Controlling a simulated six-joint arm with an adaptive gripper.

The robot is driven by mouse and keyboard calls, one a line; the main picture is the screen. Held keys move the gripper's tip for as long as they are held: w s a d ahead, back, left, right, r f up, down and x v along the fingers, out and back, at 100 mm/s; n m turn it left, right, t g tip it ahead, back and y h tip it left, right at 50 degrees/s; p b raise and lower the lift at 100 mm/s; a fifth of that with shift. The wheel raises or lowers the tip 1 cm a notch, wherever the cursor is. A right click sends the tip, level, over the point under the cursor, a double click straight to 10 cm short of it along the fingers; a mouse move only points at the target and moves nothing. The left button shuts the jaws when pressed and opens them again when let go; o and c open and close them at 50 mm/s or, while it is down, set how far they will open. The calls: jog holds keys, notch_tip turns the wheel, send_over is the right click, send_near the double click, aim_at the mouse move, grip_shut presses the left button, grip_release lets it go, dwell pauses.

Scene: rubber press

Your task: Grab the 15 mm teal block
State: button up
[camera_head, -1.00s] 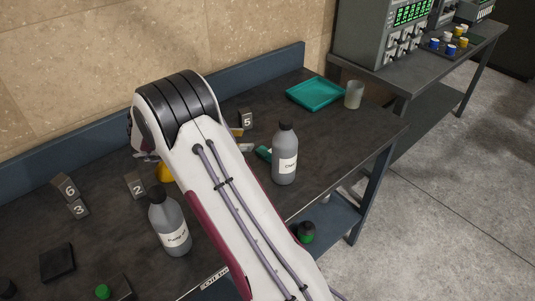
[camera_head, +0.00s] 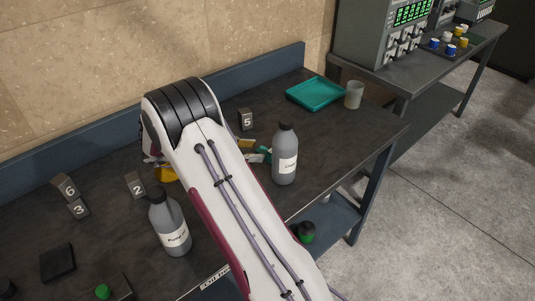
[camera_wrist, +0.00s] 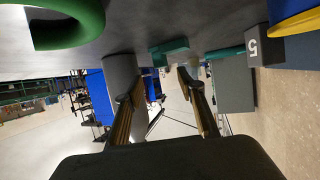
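In the wrist view, a teal block (camera_wrist: 170,50) lies on the dark table just beyond my fingertips, roughly in line with the gap between them. A second teal piece (camera_wrist: 225,52) shows to its right; I cannot tell which is 15 mm. My gripper (camera_wrist: 158,82) is open, with nothing held between its two fingers. In the head view, a small teal piece (camera_head: 264,151) shows between my arm and a grey bottle (camera_head: 285,158).
A number 5 marker (camera_head: 246,119) stands behind the teal piece. A second bottle (camera_head: 169,224) stands left of my arm. A teal tray (camera_head: 316,93) and a beaker (camera_head: 354,95) are at the back right. In the wrist view, a green curved thing (camera_wrist: 65,30) is close at upper left.

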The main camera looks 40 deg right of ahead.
aim_at(270, 151)
jog(key=shift+d+f, duration=0.1)
jog(key=shift+d, duration=0.05)
jog(key=shift+x, duration=2.55)
jog(key=shift+w+f, duration=0.1)
grip_shut()
